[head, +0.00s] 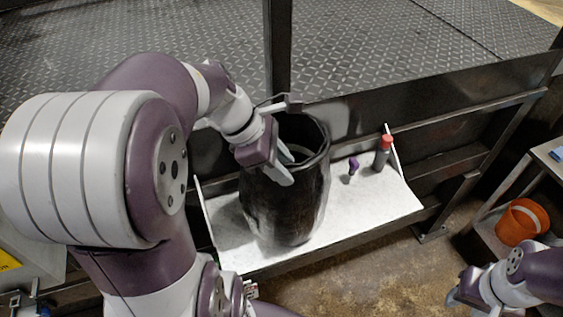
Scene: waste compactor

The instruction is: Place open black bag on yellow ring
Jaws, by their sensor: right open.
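The black bag (285,210) stands upright on a white shelf in the middle of the head view, with its round mouth open upward. My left gripper (288,142) is at the left side of the bag's mouth. Its two fingers are spread wide, one near the far rim and one over the near side of the opening. I cannot tell whether they touch the bag. My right gripper (455,296) is at the lower right, open and away from the bag. I see no yellow ring.
The white shelf (345,215) also holds a red-capped dark bottle (382,155) and a small purple item (353,167). A dark post (278,50) rises behind the bag. An orange bucket (522,222) sits on a rack at right. Bare floor lies in front of the shelf.

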